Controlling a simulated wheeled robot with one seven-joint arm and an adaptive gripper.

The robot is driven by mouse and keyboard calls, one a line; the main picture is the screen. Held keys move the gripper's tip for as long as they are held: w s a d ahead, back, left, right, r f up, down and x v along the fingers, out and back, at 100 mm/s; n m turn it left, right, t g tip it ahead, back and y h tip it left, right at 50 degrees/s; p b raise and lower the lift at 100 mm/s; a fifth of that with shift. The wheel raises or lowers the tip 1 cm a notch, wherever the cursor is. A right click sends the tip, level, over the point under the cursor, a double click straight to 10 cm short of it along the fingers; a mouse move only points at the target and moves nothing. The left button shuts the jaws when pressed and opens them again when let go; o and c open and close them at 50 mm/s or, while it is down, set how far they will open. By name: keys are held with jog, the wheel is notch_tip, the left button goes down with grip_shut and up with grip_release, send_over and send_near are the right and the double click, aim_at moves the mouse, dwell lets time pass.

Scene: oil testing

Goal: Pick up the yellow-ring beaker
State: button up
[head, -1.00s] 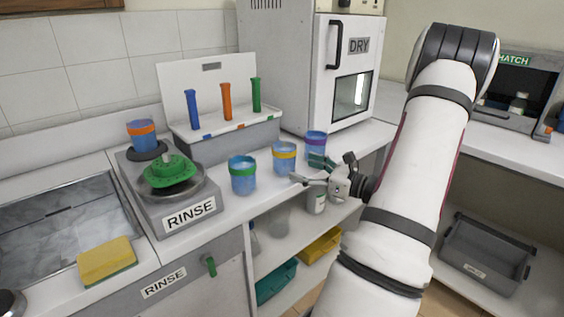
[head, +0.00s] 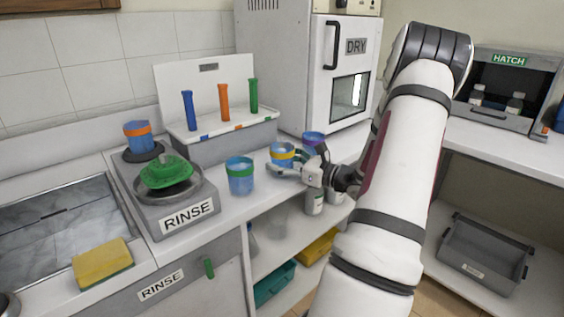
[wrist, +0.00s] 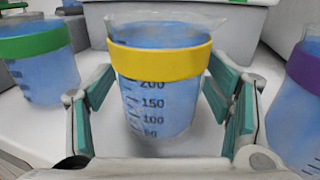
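The yellow-ring beaker (head: 282,151) holds blue liquid and stands upright on the counter. In the wrist view the yellow-ring beaker (wrist: 160,85) is between the two fingers of my gripper (wrist: 160,118). The green-padded fingers stand on either side of it, with small gaps visible between pads and glass. In the head view my gripper (head: 290,172) partly hides the beaker's lower part.
A green-ring beaker (head: 240,176) stands to the left and a purple-ring beaker (head: 313,140) close to the right. Behind is a rack (head: 225,142) with several coloured tubes. The rinse device (head: 170,190) is further left, and the dry oven (head: 345,85) is behind right.

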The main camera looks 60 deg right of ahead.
jog(key=c, duration=0.9)
jog(key=shift+o, duration=0.2)
